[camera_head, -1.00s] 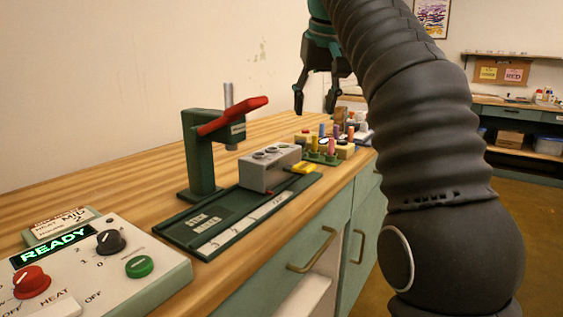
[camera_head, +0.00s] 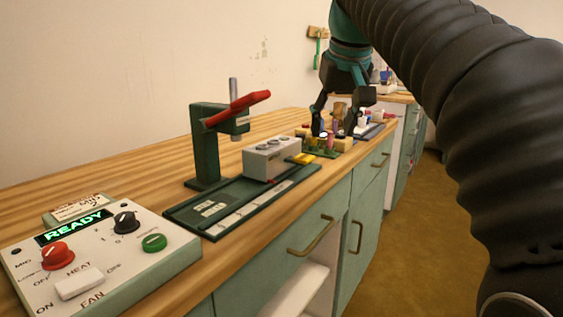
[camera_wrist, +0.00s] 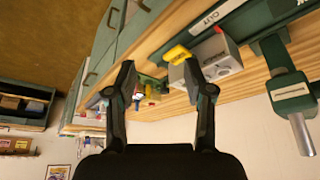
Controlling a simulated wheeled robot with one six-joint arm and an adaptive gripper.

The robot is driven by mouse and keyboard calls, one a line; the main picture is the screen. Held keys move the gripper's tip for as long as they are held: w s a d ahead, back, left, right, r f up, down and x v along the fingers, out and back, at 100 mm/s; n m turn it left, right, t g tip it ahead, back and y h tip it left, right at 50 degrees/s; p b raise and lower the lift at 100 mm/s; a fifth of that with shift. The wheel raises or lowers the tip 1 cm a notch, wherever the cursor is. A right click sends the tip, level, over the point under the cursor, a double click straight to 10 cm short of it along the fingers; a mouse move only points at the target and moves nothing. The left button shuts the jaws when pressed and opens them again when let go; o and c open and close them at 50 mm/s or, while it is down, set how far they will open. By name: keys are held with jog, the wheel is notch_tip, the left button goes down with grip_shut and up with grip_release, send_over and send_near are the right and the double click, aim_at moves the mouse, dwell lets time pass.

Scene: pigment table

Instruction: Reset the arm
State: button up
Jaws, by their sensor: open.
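My arm reaches in from the upper right in the head view. My gripper (camera_head: 337,132) hangs downward, open, in front of the far part of the bench in that view, near the small rack of coloured pegs (camera_head: 322,148). In the wrist view my gripper (camera_wrist: 164,75) has its two fingers spread with nothing held between them. Behind the fingers show the peg rack (camera_wrist: 148,88), a yellow piece (camera_wrist: 177,54) and the grey block with round holes (camera_wrist: 218,58). I cannot tell how far the fingertips are from the rack.
A green press (camera_head: 205,145) with a red lever stands on the wooden bench (camera_head: 135,165). Its dark green track (camera_head: 205,212) holds the grey block (camera_head: 270,160). A control panel (camera_head: 100,255) reading READY is at the near left. Open floor (camera_head: 410,230) lies to the right.

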jog(key=s+d+f, duration=0.2)
jog(key=s+f, duration=0.5)
jog(key=f, duration=0.3)
jog(key=s+d+f+m, duration=0.1)
jog(key=s+d+f, duration=0.1)
jog(key=s+f, duration=0.6)
jog(key=s+d+f, duration=0.2)
jog(key=s+f, duration=0.5)
jog(key=f, duration=0.6)
jog(key=shift+s+d+m+t+h, duration=0.25)
jog(key=shift+m+t+h, duration=0.15)
